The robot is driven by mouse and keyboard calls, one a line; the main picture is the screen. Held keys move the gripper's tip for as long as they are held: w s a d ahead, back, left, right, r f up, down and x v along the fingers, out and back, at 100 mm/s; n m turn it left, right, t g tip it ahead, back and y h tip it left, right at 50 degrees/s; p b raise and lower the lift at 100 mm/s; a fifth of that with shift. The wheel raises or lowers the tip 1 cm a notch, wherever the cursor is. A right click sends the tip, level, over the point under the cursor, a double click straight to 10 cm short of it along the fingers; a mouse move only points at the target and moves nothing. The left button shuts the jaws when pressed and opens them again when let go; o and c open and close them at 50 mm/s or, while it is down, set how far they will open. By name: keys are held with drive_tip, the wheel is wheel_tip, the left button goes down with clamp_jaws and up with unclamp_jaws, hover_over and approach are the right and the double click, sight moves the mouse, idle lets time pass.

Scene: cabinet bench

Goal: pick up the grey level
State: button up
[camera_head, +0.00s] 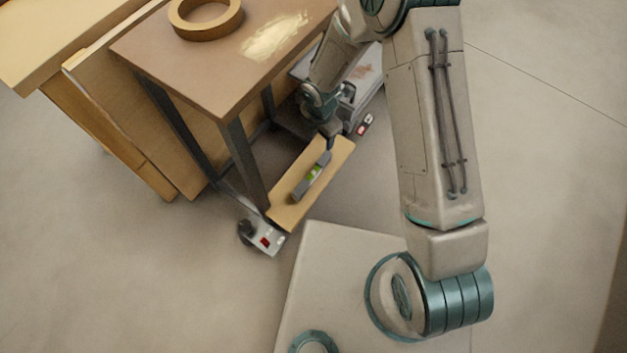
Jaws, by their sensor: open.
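The grey level (311,178) is a short bar with a yellow-green vial window near its middle. It lies on a narrow tan board (286,211) low down beside the brown table. My gripper (329,143) is at the far upper end of the level, pointing down, with my arm reaching in from the upper right. The fingers are small and partly hidden in this view. I cannot tell whether they touch the level or stay just above it. The jaws are open.
The brown table (189,69) with dark legs stands to the upper left of the level and carries a tan ring (206,33). A wooden cabinet (118,128) stands behind its left side. The floor (130,270) at lower left is clear.

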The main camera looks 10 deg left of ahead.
sight(313, 172)
drive_tip(key=f+n+b, duration=0.1)
drive_tip(key=f, duration=0.4)
drive_tip(key=s+a+f+n+b, duration=0.1)
drive_tip(key=f, duration=0.4)
drive_tip(key=s+a+f+b, duration=0.1)
drive_tip(key=f, duration=0.4)
drive_tip(key=shift+a+n+g+b, duration=0.25)
drive_tip(key=shift+n+g+b, duration=0.05)
drive_tip(key=shift+n+b, duration=0.1)
drive_tip(key=f, duration=0.2)
drive_tip(key=f+b, duration=0.2)
drive_tip(key=f, duration=0.1)
drive_tip(key=shift+d+f, duration=0.3)
drive_tip(key=shift+f, duration=0.05)
clamp_jaws()
